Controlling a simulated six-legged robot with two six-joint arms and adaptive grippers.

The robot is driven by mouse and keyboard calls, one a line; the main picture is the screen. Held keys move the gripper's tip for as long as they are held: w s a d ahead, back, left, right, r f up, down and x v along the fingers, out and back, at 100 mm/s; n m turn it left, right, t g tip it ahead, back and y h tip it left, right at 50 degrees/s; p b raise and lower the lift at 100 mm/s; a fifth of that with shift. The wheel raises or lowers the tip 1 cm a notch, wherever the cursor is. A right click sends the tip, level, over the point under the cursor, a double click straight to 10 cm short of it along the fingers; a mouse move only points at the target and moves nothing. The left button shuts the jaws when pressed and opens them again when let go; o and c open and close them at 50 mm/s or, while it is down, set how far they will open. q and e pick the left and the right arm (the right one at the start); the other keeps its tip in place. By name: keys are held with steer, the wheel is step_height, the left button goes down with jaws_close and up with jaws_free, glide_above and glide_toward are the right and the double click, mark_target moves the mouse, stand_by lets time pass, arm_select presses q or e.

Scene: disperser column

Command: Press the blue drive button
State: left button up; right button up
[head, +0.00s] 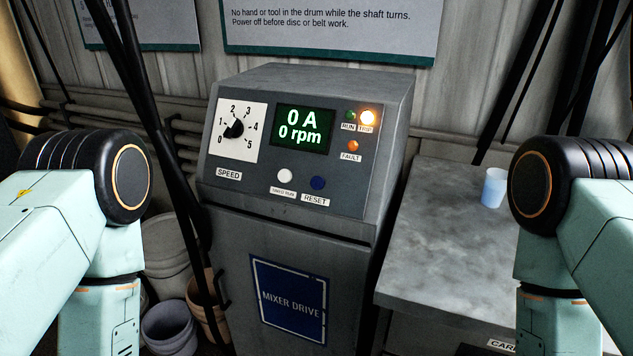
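The blue button (318,183) is on the sloped control panel of the grey mixer drive cabinet (300,225), in the middle of the head view. A label reading RESET sits just below it. A white button (285,175) is to its left, above a small label I cannot read surely. The display (303,127) shows 0 A and 0 rpm. The speed knob (234,128) is at the upper left of the panel. My arms show at both sides, but neither gripper is in view.
A grey bench (440,245) with a light blue cup (494,188) stands to the right of the cabinet. Buckets (170,325) stand on the floor at the left. Dark slanting bars (150,110) pass left of the cabinet. The space before the panel looks clear.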

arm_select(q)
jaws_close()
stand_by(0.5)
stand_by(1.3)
